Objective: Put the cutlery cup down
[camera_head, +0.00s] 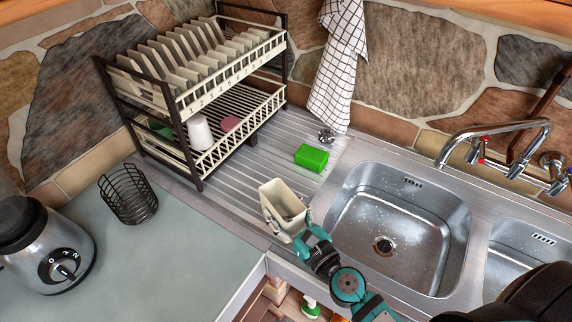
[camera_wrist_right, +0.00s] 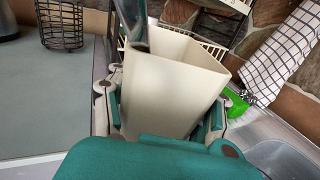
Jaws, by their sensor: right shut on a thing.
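The cutlery cup (camera_head: 283,205) is a cream, open-topped, tapered box. In the head view it is at the front edge of the ribbed drainboard (camera_head: 262,161), left of the sink. My right gripper (camera_head: 287,226) is shut on the cup, with its fingers at the cup's sides. In the right wrist view the cup (camera_wrist_right: 170,85) fills the middle between the fingers and looks slightly tilted. Whether its base touches the drainboard is hidden. A grey piece shows at its rim in the wrist view. My left gripper is not in view.
A two-tier dish rack (camera_head: 200,95) with plates stands behind. A green sponge (camera_head: 311,157) lies on the drainboard near the sink basin (camera_head: 400,225). A black wire basket (camera_head: 128,194) and an appliance (camera_head: 45,245) stand on the left counter. Drainboard between cup and rack is clear.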

